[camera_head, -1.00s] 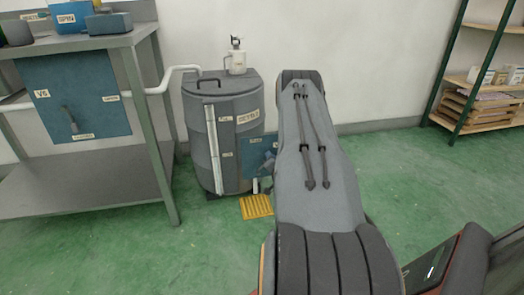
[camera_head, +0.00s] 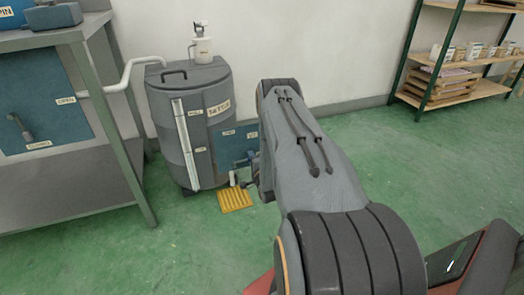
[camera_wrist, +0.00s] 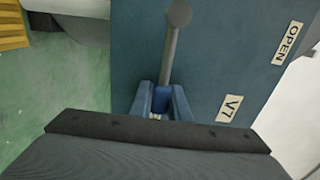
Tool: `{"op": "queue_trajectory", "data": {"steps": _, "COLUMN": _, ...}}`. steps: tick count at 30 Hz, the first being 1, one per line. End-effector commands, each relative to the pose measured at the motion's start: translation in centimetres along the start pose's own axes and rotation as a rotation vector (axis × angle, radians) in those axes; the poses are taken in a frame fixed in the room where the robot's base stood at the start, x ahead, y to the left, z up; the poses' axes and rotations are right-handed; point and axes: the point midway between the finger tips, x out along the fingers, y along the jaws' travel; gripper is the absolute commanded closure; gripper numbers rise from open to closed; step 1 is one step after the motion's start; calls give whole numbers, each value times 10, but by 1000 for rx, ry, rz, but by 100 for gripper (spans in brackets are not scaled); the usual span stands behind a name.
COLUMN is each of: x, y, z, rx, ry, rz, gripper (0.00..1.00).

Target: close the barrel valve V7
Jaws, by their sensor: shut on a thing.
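The blue panel of valve V7 (camera_head: 229,147) stands at the right side of the grey barrel (camera_head: 205,150). The same V7 panel (camera_wrist: 215,65) fills the middle of the wrist view, with its V7 and OPEN labels on the right. The valve lever (camera_wrist: 171,55) runs from a round grey pivot at the top down to a blue grip. My gripper (camera_wrist: 163,105) is shut on that blue grip, one finger on each side. In the head view my gripper (camera_head: 246,166) is small and dark in front of the panel, and my arm hides part of the area.
A yellow grate (camera_head: 235,199) lies on the floor below the panel. A metal bench (camera_head: 70,190) with another blue valve panel (camera_head: 40,115) stands at the left. A shelf (camera_head: 455,90) stands at the back right. The green floor between is clear.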

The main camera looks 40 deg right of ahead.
Motion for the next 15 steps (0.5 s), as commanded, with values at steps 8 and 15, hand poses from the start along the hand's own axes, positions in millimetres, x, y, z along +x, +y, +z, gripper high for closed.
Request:
{"op": "queue_trajectory", "data": {"steps": 8, "x": 1, "y": 3, "z": 14, "rx": 27, "ry": -15, "rz": 1, "gripper": 100}}
{"op": "queue_trajectory", "data": {"steps": 15, "x": 1, "y": 3, "z": 15, "rx": 27, "ry": -16, "rz": 2, "gripper": 100}}
